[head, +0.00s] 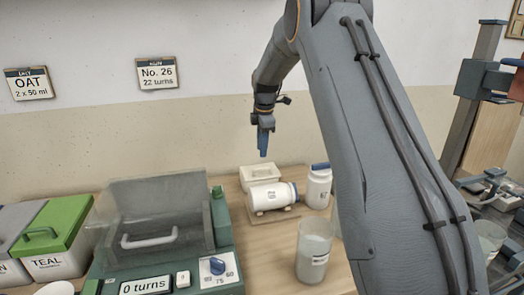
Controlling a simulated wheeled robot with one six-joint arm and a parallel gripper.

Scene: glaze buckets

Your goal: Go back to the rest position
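My gripper (263,145) hangs pointing down above the back of the bench, in front of the wall. Its blue fingers show edge-on as one narrow shape, so I cannot tell whether they are open or shut. Nothing shows below the fingertips but a gap, then a small cream tray (259,174). My large grey arm fills the right middle of the view and hides part of the bench.
A green machine (216,258) with a clear lid, blue knob and "0 turns" display stands front left. Beside it are a green TEAL bucket (58,240), a white jar lying on its side (272,196), an upright blue-lidded jar (318,190) and a clear beaker (312,255).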

